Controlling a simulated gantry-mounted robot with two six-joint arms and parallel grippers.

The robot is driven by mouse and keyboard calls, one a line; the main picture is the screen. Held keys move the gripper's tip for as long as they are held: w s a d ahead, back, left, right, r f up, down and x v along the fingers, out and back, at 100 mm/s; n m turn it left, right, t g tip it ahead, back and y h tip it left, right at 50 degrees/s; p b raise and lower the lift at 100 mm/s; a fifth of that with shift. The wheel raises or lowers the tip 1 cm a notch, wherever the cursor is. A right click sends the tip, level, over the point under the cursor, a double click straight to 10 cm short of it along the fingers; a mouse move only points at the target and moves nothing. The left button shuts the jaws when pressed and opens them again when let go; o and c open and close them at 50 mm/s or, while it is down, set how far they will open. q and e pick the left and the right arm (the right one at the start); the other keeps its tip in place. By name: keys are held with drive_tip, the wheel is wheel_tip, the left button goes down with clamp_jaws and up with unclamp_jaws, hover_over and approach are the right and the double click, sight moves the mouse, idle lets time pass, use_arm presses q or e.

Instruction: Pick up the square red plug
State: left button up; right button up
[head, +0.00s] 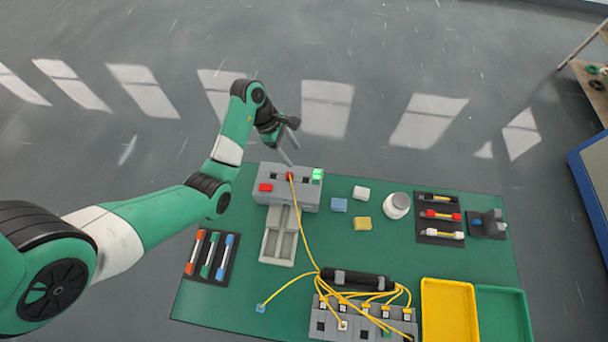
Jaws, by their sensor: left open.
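A small square red plug (290,176) sits at the top of the grey block (305,197) at the back of the table. A yellow cable (304,239) runs from it toward the front. My left gripper (292,143) is above and just behind the block, close to the red plug. Its fingers are spread with nothing between them, and the lower fingertip is near the plug; whether it touches cannot be told. My right gripper is not in view.
A red piece (265,188) and a green lit piece (317,175) are on the block. A grey tray (264,248) stands in front. A black cable holder (357,280) and socket block (330,329) are at the front, beside a yellow tray (427,310). Small foam-like cubes lie right of the block.

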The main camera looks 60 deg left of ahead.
use_arm(q)
drive_tip(key=s+a+f+n+b, duration=0.2)
drive_tip(key=s+a+f, duration=0.2)
drive_tip(key=f, duration=0.2)
hover_over(289, 174)
drive_tip(key=s+a, duration=0.1)
drive_tip(key=s, duration=0.1)
wheel_tip(289, 174, down, 5)
drive_tip(key=shift+f+b, duration=0.1)
drive_tip(key=shift+b, duration=0.35)
drive_tip(key=b+x, duration=0.2)
drive_tip(key=x, duration=0.3)
drive_tip(key=shift+a+f, duration=0.15)
clamp_jaws()
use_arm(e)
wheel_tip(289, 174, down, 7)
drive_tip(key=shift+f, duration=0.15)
